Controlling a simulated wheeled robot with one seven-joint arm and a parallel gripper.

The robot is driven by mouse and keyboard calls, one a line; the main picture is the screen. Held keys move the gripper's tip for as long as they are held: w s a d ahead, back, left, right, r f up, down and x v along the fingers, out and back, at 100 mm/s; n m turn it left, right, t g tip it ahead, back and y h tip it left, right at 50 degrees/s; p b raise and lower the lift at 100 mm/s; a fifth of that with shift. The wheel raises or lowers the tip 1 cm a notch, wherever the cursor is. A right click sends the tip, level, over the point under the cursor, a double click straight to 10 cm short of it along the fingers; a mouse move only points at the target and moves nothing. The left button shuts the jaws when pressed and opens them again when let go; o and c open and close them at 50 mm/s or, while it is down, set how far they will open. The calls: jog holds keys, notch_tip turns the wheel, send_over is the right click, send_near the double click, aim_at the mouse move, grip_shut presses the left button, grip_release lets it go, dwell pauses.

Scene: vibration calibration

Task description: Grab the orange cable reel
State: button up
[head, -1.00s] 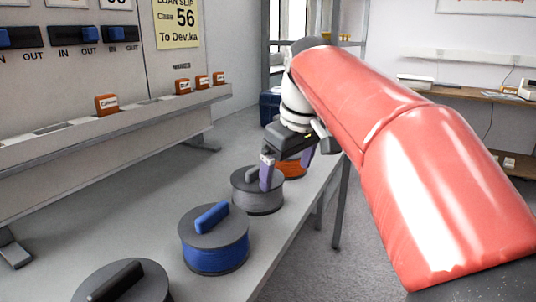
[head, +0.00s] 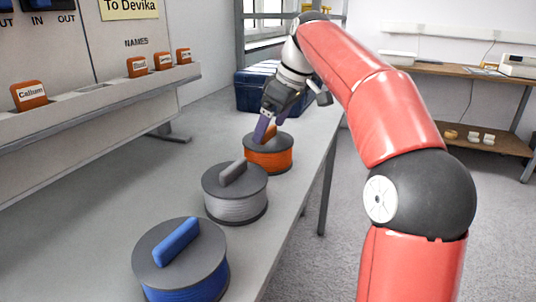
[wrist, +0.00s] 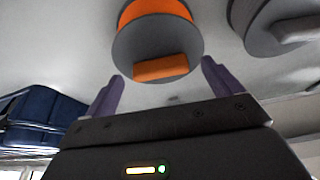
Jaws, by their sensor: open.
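The orange cable reel (head: 268,158) stands on the grey table, the farthest of the reels in the head view. It has dark grey flanges and an orange bar handle on top. My gripper (head: 265,132) is over the reel, its purple fingers close to the handle. In the wrist view, the orange reel (wrist: 155,45) and its handle (wrist: 160,68) lie ahead of the gap between the fingers of my gripper (wrist: 163,85). The fingers are spread apart with nothing between them. Whether a finger touches the handle cannot be told in the head view.
A grey reel (head: 235,207) and a blue reel (head: 183,276) stand nearer on the table (head: 120,200). A dark blue case (head: 255,90) is behind the orange reel. A label rack (head: 100,105) runs along the left. The table's right edge is close to the reels.

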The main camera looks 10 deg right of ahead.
jog(key=shift+w+a+f, duration=0.1)
jog(key=shift+a+f, duration=0.05)
jog(key=shift+f, duration=0.25)
jog(key=c, duration=1.7)
jog(key=shift+c, duration=0.8)
jog(key=shift+r, duration=0.25)
